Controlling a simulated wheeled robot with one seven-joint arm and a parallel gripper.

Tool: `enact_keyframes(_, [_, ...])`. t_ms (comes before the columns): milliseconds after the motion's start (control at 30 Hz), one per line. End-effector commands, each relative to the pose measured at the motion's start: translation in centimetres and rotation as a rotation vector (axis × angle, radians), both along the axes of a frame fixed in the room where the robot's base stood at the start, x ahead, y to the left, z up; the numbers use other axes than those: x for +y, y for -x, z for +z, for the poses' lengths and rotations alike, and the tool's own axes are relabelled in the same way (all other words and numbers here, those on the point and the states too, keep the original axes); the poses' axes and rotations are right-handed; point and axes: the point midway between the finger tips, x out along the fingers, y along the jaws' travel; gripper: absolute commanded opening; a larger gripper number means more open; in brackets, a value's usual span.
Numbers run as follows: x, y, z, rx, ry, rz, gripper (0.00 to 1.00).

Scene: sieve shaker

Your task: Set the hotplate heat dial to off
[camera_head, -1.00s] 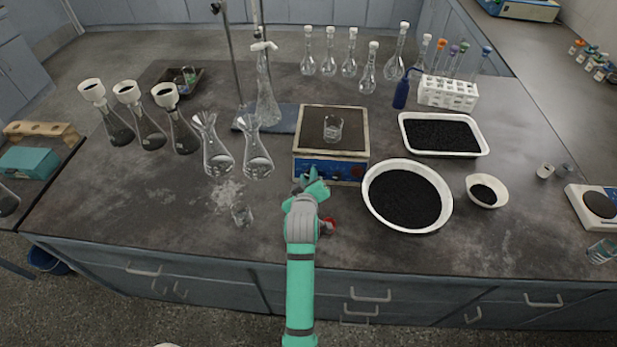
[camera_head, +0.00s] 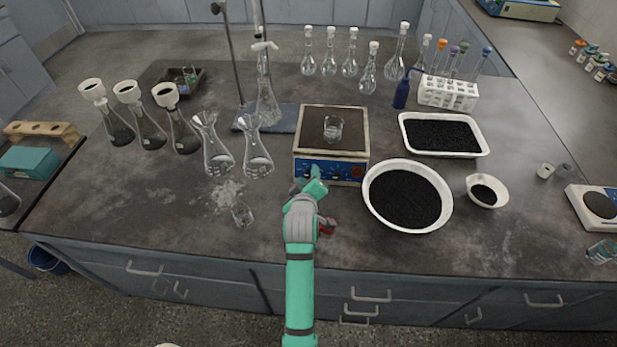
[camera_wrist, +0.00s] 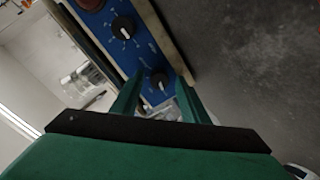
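The hotplate (camera_head: 330,152) stands mid-table with its blue front panel facing me. In the wrist view the panel (camera_wrist: 140,52) carries two black dials with white pointer marks. One dial (camera_wrist: 122,27) is nearer the red round part. The other dial (camera_wrist: 158,80) lies between the tips of my gripper's fingers. My gripper (camera_wrist: 161,79) is open, one finger on each side of that dial; I cannot tell if they touch it. In the head view my gripper (camera_head: 316,172) is at the panel's left part and hides some of it. The dial labels are too small to read.
A glass beaker (camera_head: 333,128) stands on the hotplate. A white bowl of black grains (camera_head: 442,205) is close on the right.

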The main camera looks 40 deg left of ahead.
Motion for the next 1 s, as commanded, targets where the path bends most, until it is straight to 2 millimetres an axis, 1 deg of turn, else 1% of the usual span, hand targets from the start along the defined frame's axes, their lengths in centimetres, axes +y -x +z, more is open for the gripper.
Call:
enact_keyframes(267, [-0.1,0.0,0.0,0.0,-0.001,-0.001,0.42])
enact_keyframes(433, [-0.6,0.8,0.5,0.0,-0.001,-0.003,0.42])
enact_keyframes(567, [-1.7,2.4,1.3,0.0,-0.001,-0.003,0.42])
enact_keyframes(800, [-3.8,6.0,3.1,-0.001,-0.002,-0.001,0.42])
enact_keyframes(1000, [-5.0,7.8,4.1,0.0,-0.001,-0.001,0.42])
